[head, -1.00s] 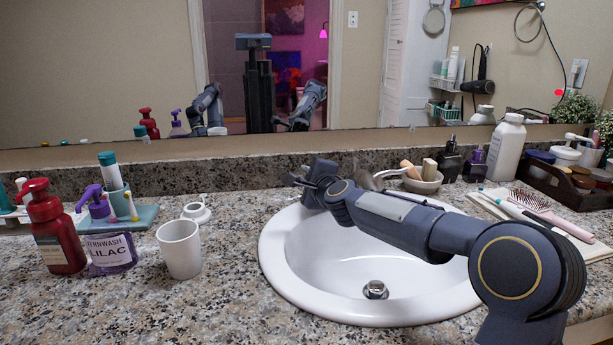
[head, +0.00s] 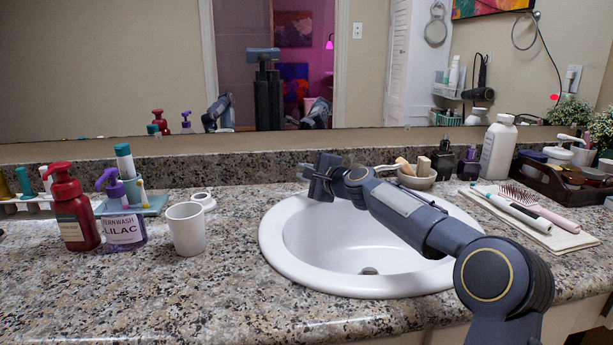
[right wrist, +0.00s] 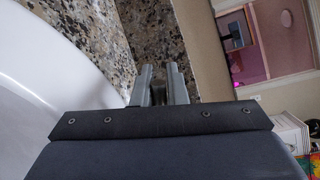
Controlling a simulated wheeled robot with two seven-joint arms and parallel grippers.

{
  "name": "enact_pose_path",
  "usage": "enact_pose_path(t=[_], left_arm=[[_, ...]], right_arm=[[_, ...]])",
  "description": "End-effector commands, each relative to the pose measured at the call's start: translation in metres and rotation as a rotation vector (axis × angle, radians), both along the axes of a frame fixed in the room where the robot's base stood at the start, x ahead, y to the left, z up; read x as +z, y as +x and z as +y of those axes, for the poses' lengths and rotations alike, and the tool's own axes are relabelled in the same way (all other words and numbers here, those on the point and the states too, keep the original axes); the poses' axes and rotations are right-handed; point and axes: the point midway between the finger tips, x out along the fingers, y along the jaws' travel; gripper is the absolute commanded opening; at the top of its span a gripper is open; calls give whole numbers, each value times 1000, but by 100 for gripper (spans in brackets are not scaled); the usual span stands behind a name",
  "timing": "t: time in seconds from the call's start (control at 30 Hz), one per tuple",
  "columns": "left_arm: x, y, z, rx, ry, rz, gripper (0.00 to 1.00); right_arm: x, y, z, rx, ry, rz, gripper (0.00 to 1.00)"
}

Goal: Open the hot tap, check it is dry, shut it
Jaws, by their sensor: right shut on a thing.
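The white sink basin (head: 290,262) is set in the speckled counter; its drain (head: 369,271) shows partly over the front rim. My right gripper (head: 318,178) is at the basin's back left rim. In the right wrist view its two fingers (right wrist: 159,84) are shut on a small dark thing between them, at the place of the hot tap handle. The handle itself is mostly hidden by the gripper. A bit of the chrome spout (head: 384,168) shows behind my forearm. I see no water stream, though my arm covers part of the basin. My left gripper shows in no view directly.
Left of the sink stand a white cup (head: 187,232), a lilac soap bottle (head: 123,228) and a red pump bottle (head: 72,215). The mirror (head: 110,70) is behind.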

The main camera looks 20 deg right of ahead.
Motion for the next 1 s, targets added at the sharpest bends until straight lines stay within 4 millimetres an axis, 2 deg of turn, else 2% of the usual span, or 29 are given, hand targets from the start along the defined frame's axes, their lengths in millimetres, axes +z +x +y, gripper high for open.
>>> enact_pose_path(t=[0.13,0.17,0.3,0.57,0.67,1.0], left_arm=[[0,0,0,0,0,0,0],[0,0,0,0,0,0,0],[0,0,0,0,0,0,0],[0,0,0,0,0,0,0],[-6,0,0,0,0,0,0],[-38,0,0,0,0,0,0]], right_arm=[[-2,0,-1,-3,2,2,0],[-2,0,-1,-4,2,3,16],[-1,0,-1,-4,1,3,34],[-1,0,-1,-3,0,1,34],[-1,-7,-3,-4,0,-1,34],[5,-60,-16,-5,-1,0,34]])
